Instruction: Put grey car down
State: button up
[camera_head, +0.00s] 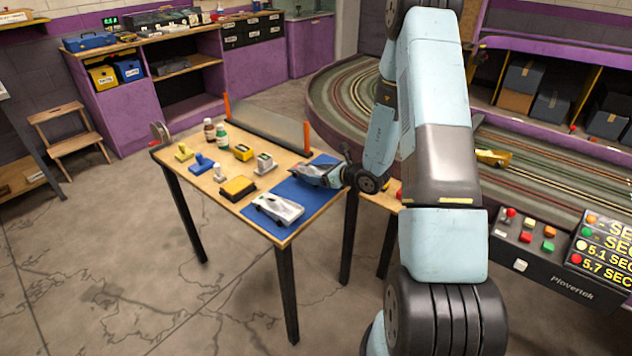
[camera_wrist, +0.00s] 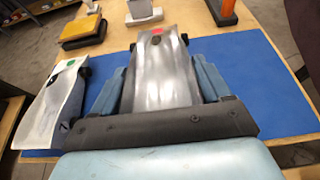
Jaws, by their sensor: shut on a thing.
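The grey car (camera_wrist: 165,72), with a red dot and a dark spot near its far end, is between the two blue fingers of my gripper (camera_wrist: 162,85) in the wrist view. My gripper (camera_head: 326,177) is shut on it, over the far right part of the blue mat (camera_head: 263,224). The fingers partly hide the car in the head view. I cannot tell whether its underside touches the mat. A second silver-white car (camera_head: 278,209) rests on the near part of the mat; in the wrist view this car (camera_wrist: 52,105) shows a green dot, left of my gripper.
The wooden table (camera_head: 205,178) holds a yellow-and-black block (camera_head: 238,188), a grey block (camera_head: 264,164), bottles (camera_head: 222,136) and small tools on its left side. A low panel with orange posts (camera_head: 307,138) edges the back. The slot track (camera_head: 345,95) lies behind.

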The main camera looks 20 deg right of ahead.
jog(key=shift+f, duration=1.4)
jog(key=o, duration=1.1)
